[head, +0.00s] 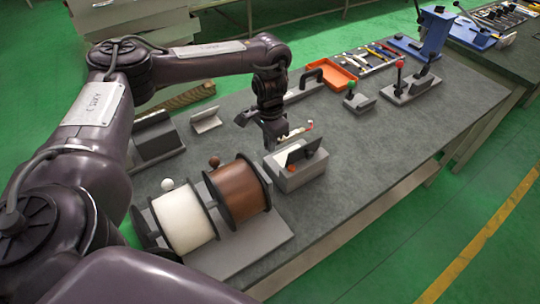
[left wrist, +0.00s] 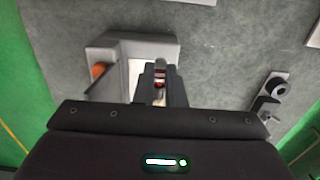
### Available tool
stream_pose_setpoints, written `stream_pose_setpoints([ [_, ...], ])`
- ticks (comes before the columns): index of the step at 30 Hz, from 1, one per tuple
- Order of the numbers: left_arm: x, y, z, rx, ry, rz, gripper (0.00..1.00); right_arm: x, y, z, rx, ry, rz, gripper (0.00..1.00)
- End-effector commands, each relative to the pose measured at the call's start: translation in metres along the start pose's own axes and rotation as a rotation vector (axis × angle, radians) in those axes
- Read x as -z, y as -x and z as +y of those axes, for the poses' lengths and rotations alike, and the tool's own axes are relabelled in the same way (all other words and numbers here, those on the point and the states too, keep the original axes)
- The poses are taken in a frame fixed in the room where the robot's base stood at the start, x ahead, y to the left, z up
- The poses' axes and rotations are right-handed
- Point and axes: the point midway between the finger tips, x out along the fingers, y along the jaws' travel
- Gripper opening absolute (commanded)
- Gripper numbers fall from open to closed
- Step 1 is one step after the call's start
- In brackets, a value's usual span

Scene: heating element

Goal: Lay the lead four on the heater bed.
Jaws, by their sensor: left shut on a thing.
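My left gripper (head: 277,140) hangs over the bench, just above the back left of a grey block. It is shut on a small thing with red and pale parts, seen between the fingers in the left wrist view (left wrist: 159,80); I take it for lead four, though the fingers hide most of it. The grey block (head: 298,178), which looks like the heater bed, has a pale top, a dark tilted plate and an orange knob. It also shows in the left wrist view (left wrist: 108,48), behind and left of the fingers. My right gripper is not in view.
A white spool (head: 184,218) and a brown spool (head: 238,191) stand on a rack at front left. Bench right of the block is clear.

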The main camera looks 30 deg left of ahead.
Motion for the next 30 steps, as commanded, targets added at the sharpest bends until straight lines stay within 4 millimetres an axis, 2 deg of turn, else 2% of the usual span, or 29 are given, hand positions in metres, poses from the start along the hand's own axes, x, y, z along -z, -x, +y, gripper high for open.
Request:
stream_pose_setpoints([
  [1, -0.001, -0.005, 0.0, 0.0, 0.0, -0.002, 0.0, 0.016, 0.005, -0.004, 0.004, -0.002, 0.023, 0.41],
  [3, 0.0, -0.011, 0.001, 0.0, -0.001, -0.001, 0.0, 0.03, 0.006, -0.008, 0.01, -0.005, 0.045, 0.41],
  [6, 0.0, -0.018, 0.001, -0.001, -0.001, -0.001, 0.0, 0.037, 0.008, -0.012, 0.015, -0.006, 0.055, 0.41],
  [10, 0.0, -0.037, 0.001, -0.001, -0.001, -0.003, 0.0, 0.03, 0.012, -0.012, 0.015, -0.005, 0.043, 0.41],
  [15, 0.0, -0.057, 0.0, 0.0, -0.001, 0.0, 0.0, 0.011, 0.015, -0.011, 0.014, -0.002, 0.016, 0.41],
  [19, 0.001, -0.059, 0.0, 0.001, -0.001, 0.001, 0.0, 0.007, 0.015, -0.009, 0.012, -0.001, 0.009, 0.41],
  [30, 0.001, -0.066, 0.001, -0.001, -0.002, 0.001, 0.0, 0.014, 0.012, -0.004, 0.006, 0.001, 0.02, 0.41],
])
